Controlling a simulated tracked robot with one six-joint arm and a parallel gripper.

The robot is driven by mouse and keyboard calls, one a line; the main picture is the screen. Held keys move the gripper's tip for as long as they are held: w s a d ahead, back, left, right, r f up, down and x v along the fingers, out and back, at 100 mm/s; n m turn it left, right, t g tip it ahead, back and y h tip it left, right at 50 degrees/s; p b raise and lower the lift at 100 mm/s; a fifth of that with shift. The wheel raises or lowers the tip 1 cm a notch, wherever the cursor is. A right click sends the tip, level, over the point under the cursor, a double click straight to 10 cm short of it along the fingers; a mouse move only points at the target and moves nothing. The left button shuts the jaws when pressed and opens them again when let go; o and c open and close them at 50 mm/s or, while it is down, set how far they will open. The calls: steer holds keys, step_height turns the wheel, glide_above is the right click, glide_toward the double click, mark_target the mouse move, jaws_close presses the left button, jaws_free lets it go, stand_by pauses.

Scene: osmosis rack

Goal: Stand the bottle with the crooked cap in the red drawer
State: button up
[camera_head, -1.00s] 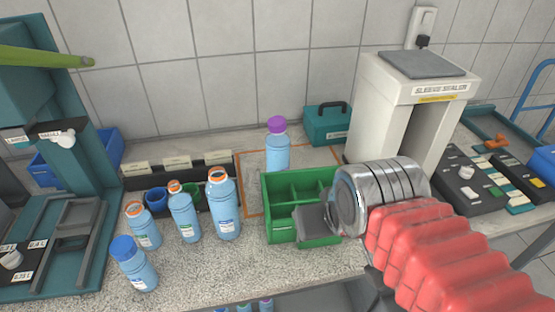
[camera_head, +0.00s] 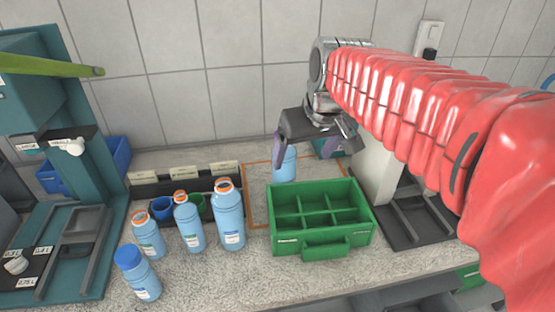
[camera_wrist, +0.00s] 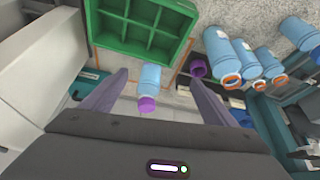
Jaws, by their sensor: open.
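A light-blue bottle (camera_head: 285,172) stands inside an orange outline at the back of the counter; my gripper hides its top in the head view. The wrist view shows its body (camera_wrist: 150,80) and purple cap (camera_wrist: 147,104). My gripper (camera_head: 316,158) is open and empty, above and in front of this bottle, with its fingers (camera_wrist: 158,80) either side of it in the wrist view. Orange-ringed bottles (camera_head: 229,220) and a blue-capped bottle (camera_head: 137,272) stand to the left. I cannot tell which cap is crooked. No red drawer shows.
A green divided crate (camera_head: 322,240) sits on the counter in front of the bottle. A teal stand (camera_head: 85,185) is at the left. A white machine (camera_head: 378,172) stands at the right, partly behind my arm. The tiled wall is close behind.

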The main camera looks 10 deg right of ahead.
steer(key=n, duration=0.1)
glide_above(284, 168)
steer(key=s+d, duration=0.1)
steer(key=d, duration=0.1)
steer(key=shift+s+f+g, duration=0.1)
steer(key=shift+f+g, duration=0.2)
steer(key=shift+g, duration=0.1)
steer(key=shift+f, duration=0.15)
steer(key=x, duration=0.8)
steer(key=shift+a+f, duration=0.15)
steer(key=shift+a, duration=0.05)
steer(key=x, duration=0.5)
steer(key=shift+f, duration=0.1)
